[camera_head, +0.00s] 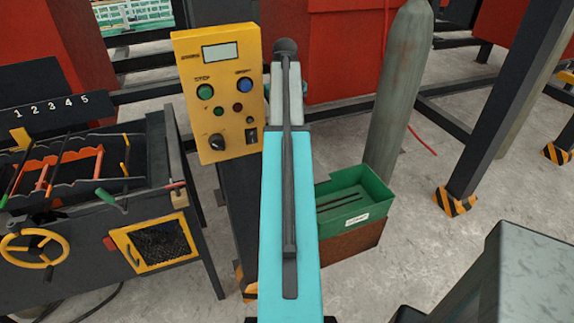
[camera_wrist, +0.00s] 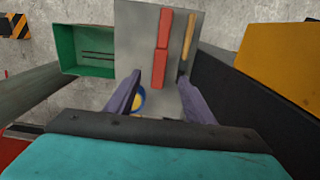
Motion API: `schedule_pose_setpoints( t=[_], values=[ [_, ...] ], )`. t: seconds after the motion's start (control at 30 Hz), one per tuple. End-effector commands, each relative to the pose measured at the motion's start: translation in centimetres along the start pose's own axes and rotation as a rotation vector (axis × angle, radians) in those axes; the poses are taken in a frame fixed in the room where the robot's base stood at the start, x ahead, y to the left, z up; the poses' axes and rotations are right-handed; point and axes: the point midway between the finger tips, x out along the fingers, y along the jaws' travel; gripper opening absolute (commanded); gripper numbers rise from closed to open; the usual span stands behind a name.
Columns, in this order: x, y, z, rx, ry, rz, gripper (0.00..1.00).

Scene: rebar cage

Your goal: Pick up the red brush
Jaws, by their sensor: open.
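The red brush is probably the long red object (camera_wrist: 163,40) on a grey flat surface (camera_wrist: 135,25) in the wrist view. It has a narrower far part and a slightly wider near part; bristles cannot be made out. My gripper (camera_wrist: 158,80) is open, its two purple fingers apart. The red object's near end shows between and just beyond the fingertips, with nothing visibly held. The gap between fingers and object cannot be judged. In the head view my arm hides the red object and the gripper.
A tan stick-like item (camera_wrist: 188,32) lies just right of the red object. A blue-and-yellow round item (camera_wrist: 138,98) is near the left finger. A green bin (camera_head: 376,187) stands right of my arm, a yellow control panel (camera_head: 222,130) left, and a grey cylinder (camera_head: 402,90) behind the bin.

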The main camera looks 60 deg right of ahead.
Motion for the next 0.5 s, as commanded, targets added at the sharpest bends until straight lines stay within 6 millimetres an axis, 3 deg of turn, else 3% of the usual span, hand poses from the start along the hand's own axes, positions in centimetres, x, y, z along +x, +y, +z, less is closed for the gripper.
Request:
schedule_pose_setpoints(
  t=[0.5],
  values=[
    [0.19,-0.93,-0.22,-0.023,0.001,-0.003,0.48]
  ],
)
